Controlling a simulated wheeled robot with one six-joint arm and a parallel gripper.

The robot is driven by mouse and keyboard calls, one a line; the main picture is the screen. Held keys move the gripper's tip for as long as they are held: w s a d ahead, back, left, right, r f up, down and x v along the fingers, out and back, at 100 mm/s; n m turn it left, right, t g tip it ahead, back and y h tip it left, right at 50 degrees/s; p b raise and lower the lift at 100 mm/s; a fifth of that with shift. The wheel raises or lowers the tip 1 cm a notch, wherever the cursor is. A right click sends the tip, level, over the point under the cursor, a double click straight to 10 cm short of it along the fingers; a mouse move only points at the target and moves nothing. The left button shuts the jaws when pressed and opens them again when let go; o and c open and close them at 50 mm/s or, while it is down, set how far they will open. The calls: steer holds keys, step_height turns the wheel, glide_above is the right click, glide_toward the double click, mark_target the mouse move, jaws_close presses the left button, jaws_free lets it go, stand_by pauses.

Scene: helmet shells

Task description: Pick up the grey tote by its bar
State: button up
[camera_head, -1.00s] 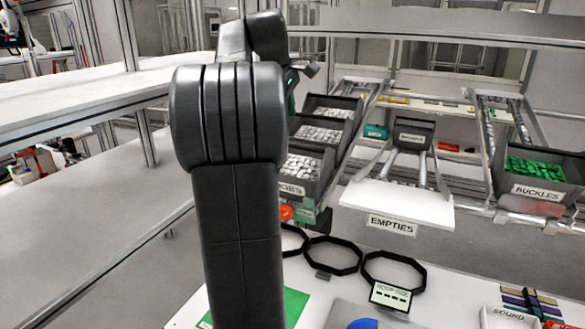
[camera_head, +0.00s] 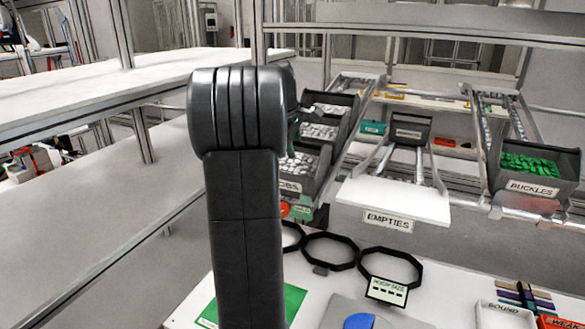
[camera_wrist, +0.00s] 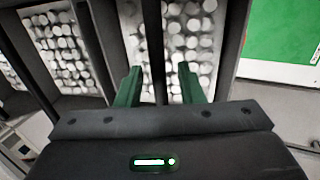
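Several grey totes of pale round knobs stand in a row on the rack. The nearest grey tote (camera_head: 322,182) has a label partly hidden by my arm, reading "OBS". In the wrist view, my gripper (camera_wrist: 160,88) is over a grey tote (camera_wrist: 232,50), its two green fingers apart. I see a gap on each side, and cannot tell how far down the fingers reach. In the head view my gripper is mostly hidden behind my arm.
Another knob tote (camera_wrist: 65,50) lies close on the left in the wrist view. A white "EMPTIES" shelf (camera_head: 395,198) and a "BUCKLES" bin (camera_head: 535,180) are to the right. Black rings (camera_head: 390,267) and a green mat (camera_head: 293,300) lie on the white table below.

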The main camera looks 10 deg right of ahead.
steer(key=shift+c, duration=0.2)
jaws_close()
steer(key=shift+r, duration=0.1)
stand_by(1.1)
